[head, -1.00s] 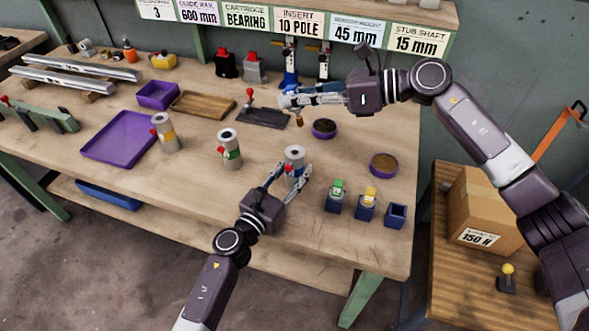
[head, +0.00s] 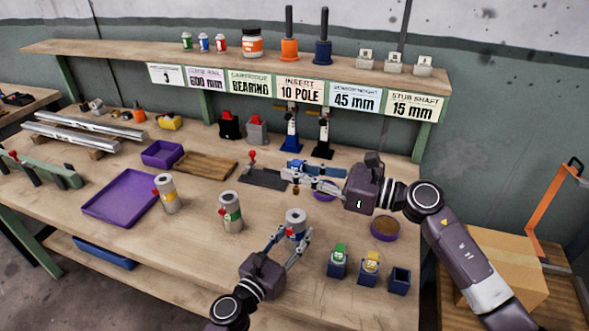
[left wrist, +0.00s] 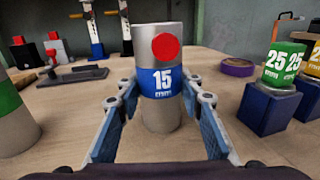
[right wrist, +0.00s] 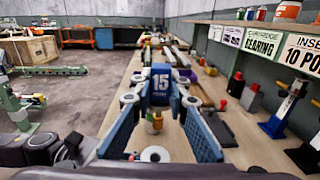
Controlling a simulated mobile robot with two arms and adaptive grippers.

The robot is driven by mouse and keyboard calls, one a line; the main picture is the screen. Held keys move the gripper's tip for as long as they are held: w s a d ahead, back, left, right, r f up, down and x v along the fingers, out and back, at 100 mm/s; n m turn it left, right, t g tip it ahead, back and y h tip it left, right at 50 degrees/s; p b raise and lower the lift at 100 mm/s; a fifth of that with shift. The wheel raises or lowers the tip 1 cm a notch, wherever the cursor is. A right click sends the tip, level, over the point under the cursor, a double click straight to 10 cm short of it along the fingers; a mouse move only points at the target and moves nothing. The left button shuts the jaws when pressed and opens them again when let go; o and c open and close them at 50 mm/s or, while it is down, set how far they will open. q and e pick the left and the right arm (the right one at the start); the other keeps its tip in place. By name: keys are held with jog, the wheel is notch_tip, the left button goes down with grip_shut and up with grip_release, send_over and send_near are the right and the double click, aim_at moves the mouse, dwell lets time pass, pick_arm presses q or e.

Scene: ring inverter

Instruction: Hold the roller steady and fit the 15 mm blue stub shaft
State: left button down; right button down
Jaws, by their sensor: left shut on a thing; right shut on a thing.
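A grey roller (head: 296,216) with a blue band stands upright on the bench. In the left wrist view the roller (left wrist: 158,48) shows the number 15 and a red dot. My left gripper (head: 292,236) is shut around its blue band from the front. My right gripper (head: 303,179) is shut on the blue stub shaft (right wrist: 160,82), marked 15, with a brass-coloured end pointing down. It holds the shaft above and behind the roller, apart from it. In the right wrist view the roller's round top (right wrist: 155,154) shows below the gripper.
Rollers with green (head: 231,212) and yellow (head: 167,194) bands stand to the left. Blue holders with a green shaft (head: 338,262) and a yellow shaft (head: 370,266), and an empty holder (head: 399,282), stand to the right. A purple dish (head: 385,228) lies behind them.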

aim_at(297, 194)
jog(key=shift+f, duration=2.85)
jog(key=shift+f, duration=2.65)
jog(key=c, duration=1.8)
grip_release()
jog(key=shift+f, duration=0.1)
jog(key=v, duration=1.2)
pick_arm(q)
jog(key=c, duration=1.2)
grip_release()
jog(key=shift+c, duration=0.2)
jog(key=shift+s, duration=0.1)
